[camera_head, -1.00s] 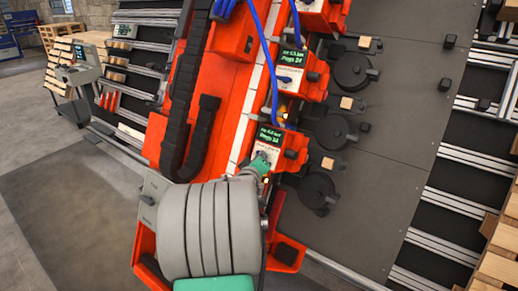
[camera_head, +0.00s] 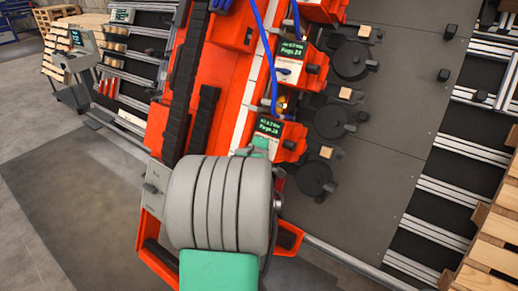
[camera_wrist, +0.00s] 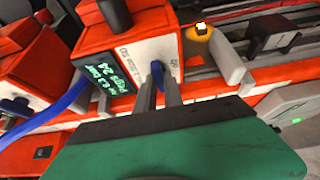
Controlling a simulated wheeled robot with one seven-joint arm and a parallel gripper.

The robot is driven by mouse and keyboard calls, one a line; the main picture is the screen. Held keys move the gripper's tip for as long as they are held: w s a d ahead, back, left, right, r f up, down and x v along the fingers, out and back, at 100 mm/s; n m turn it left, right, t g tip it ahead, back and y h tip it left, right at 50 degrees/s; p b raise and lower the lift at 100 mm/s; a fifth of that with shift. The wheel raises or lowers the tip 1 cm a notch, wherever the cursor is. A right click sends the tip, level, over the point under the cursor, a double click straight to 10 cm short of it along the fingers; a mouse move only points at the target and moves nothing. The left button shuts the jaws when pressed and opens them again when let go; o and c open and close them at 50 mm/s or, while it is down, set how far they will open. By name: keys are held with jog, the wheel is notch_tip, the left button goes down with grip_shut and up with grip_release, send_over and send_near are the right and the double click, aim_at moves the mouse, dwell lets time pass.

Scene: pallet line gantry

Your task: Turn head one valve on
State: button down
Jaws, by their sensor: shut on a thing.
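An orange-and-white nailing head (camera_wrist: 120,45) with a dark display (camera_wrist: 96,70) showing green text fills the upper left of the wrist view. A small blue valve lever (camera_wrist: 157,72) stands on its white face. My gripper (camera_wrist: 158,90) has its two grey fingers shut on this lever, one on each side. In the head view my gripper (camera_head: 260,146) is at the lowest of the heads (camera_head: 283,140) on the orange beam, and my arm hides the lever there. The head above it (camera_head: 305,65) shows a blue lever (camera_head: 283,71) on its white face.
Blue hoses (camera_head: 268,55) run down to the heads. A lit amber button (camera_wrist: 201,29) sits right of the lever in the wrist view. Black round parts (camera_head: 333,121) lie on the dark plate at right.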

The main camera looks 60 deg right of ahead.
dwell(0.4)
jog(key=c, duration=1.5)
grip_release()
jog(key=shift+o, duration=0.2)
jog(key=b+v, duration=0.1)
jog(key=v, duration=0.6)
jog(key=shift+s+a, duration=0.2)
jog(key=shift+a, duration=0.15)
jog(key=shift+r, duration=0.1)
